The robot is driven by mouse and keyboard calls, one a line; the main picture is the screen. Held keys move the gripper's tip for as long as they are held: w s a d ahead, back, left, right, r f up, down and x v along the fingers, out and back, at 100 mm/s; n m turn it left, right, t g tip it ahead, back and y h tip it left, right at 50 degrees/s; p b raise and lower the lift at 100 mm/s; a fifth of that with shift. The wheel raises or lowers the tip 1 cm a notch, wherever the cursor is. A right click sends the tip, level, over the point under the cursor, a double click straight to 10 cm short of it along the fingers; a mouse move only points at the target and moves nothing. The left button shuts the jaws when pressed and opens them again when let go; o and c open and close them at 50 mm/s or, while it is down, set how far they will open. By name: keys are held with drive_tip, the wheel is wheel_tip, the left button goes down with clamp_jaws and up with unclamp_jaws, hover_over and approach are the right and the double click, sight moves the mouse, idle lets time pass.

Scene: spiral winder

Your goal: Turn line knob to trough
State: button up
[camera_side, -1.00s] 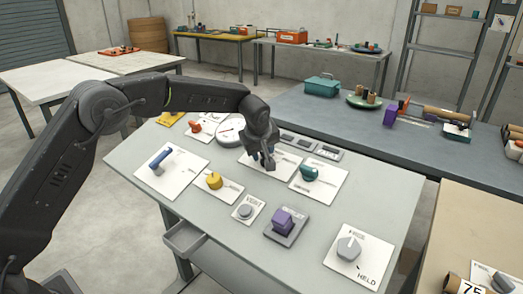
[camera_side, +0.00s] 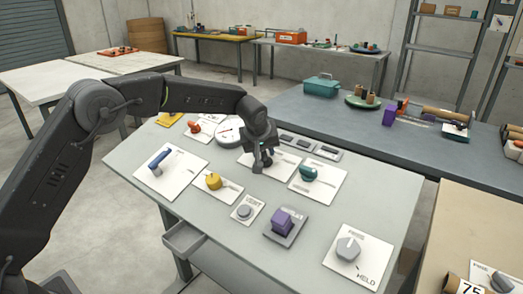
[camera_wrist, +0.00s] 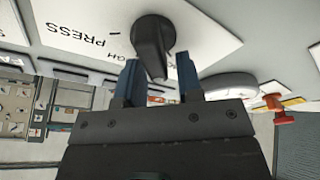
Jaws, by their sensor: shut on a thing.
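My gripper (camera_side: 262,162) is over a white plate (camera_side: 284,163) at the back middle of the grey-green panel table. In the wrist view its two blue fingers (camera_wrist: 157,72) stand on either side of a dark knob (camera_wrist: 153,42) with a raised bar, shut on the bar. The knob sits on a white plate (camera_wrist: 70,18) that reads "PRESS" upside down, with a short black tick mark. A second word ending in "GH" is partly hidden behind the left finger. In the side view the gripper mostly hides the knob.
A teal knob (camera_side: 308,173) stands close right of my gripper, a white dial (camera_side: 229,131) behind left. A yellow knob (camera_side: 213,181), blue lever (camera_side: 159,160), purple block (camera_side: 287,221) and grey knob (camera_side: 348,248) share the table. Bare tabletop lies between plates.

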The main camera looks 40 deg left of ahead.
drive_tip(key=m, duration=0.4)
drive_tip(key=shift+w+d+t+h, duration=0.2)
drive_tip(key=shift+d+t+h, duration=0.1)
drive_tip(key=shift+d+h, duration=0.1)
drive_tip(key=shift+w+d+r+m+h, duration=0.1)
drive_tip(key=shift+d+m+h, duration=0.15)
drive_tip(key=shift+m, duration=0.9)
drive_tip(key=shift+d+m+h, duration=0.15)
drive_tip(key=shift+m+h, duration=0.1)
drive_tip(key=shift+m, duration=0.9)
drive_tip(key=o, duration=0.6)
drive_tip(key=v, duration=1.3)
drive_tip(key=shift+s+r, duration=0.25)
drive_tip(key=shift+r, duration=0.1)
